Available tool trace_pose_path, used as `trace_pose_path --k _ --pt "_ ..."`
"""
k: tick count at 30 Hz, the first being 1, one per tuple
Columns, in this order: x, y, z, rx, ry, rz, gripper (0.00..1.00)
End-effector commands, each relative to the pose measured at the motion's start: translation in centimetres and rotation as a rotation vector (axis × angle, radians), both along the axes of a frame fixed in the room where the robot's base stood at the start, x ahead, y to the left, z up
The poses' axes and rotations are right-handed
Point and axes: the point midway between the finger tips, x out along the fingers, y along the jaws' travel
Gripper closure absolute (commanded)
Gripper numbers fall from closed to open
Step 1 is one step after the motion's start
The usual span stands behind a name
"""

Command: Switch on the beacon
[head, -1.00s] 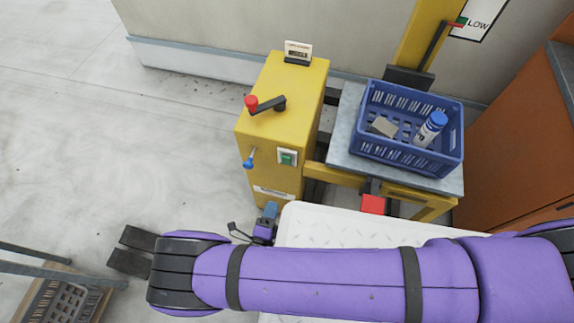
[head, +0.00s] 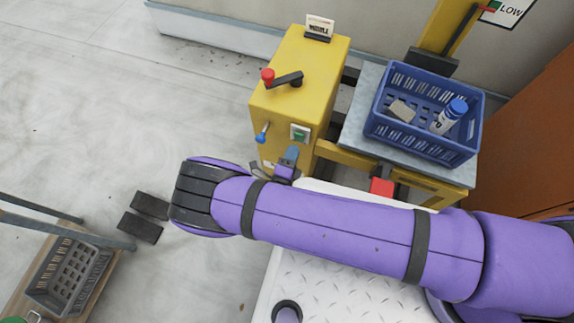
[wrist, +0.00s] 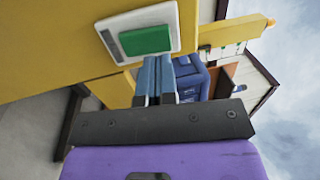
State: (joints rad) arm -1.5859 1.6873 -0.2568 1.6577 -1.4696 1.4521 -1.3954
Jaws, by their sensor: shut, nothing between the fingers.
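A green switch (head: 299,134) in a pale plate sits on the front of the yellow cabinet (head: 290,95). In the wrist view the green switch (wrist: 146,40) is large, at the upper middle. My gripper (head: 291,152) is just below the switch plate in the head view, its blue fingers together and empty. In the wrist view the gripper (wrist: 158,60) points at the plate's lower edge; I cannot tell whether it touches. A small orange thing (wrist: 270,22), possibly the beacon, shows at the end of the yellow mast; I cannot tell whether it is lit.
The cabinet also carries a red-knobbed crank (head: 283,79) and a blue-tipped lever (head: 262,134). A blue crate (head: 425,142) with a bottle stands on the grey platform (head: 355,118) to the right. Open floor lies left; a wooden cart (head: 40,268) is at lower left.

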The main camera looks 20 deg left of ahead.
Motion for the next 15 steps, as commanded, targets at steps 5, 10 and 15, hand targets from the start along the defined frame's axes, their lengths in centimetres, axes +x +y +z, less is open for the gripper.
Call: trace_pose_path --k 5,10,15 --pt "2.2 -0.2 0.4 0.001 0.000 -0.001 1.00" --pt "3.1 -0.2 0.5 0.001 0.000 0.001 1.00" --pt "3.3 -0.2 0.5 0.001 0.001 0.001 1.00"
